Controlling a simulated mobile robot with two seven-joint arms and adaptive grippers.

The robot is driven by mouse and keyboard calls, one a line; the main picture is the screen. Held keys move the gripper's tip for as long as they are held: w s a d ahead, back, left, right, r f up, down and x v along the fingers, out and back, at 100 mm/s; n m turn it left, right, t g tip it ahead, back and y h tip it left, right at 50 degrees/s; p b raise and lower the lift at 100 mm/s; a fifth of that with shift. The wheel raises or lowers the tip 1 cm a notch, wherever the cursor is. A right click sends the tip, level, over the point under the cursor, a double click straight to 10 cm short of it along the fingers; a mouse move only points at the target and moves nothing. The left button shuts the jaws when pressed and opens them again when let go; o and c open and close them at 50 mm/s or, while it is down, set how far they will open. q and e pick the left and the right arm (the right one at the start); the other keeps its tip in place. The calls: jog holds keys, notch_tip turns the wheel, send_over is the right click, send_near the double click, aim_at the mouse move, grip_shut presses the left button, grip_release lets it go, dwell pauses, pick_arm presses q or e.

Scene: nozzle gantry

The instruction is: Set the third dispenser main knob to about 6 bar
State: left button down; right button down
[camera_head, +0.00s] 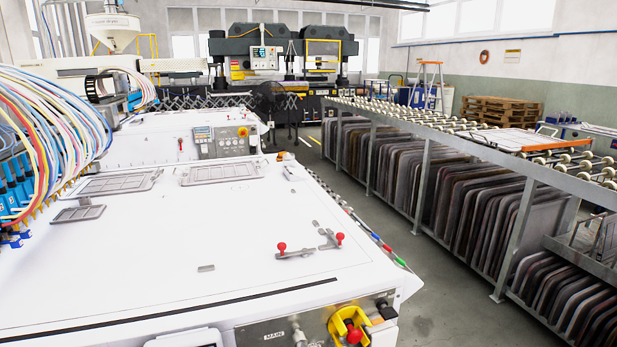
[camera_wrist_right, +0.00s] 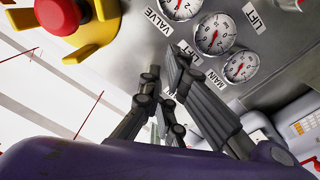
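The front panel of the near white machine carries a label reading MAIN (camera_head: 273,336) and a small silver knob (camera_head: 297,332) beside it in the head view. In the right wrist view, round gauges sit by the labels VALVE, LIFT and MAIN. The gauge (camera_wrist_right: 240,67) nearest the MAIN label is partly beside my finger; its exact reading is too small to tell. My right gripper (camera_wrist_right: 164,66) is before the panel, its fingertips apart with a narrow empty gap, below the gauges. No main knob is clearly visible in the wrist view. My left gripper is out of view.
A red emergency button on a yellow guard (camera_head: 350,326) sits right of the knob; its red button (camera_wrist_right: 60,14) is close to my right gripper's upper left. A roller rack (camera_head: 450,150) lines the aisle's right.

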jog(key=shift+s+a+r, duration=0.1)
jog(key=shift+a, duration=0.2)
dwell(0.4)
jog(key=f+p+v, duration=0.1)
jog(key=p+v, duration=0.1)
jog(key=v, duration=0.4)
jog(key=shift+d+p, duration=0.15)
jog(key=shift+p, duration=0.15)
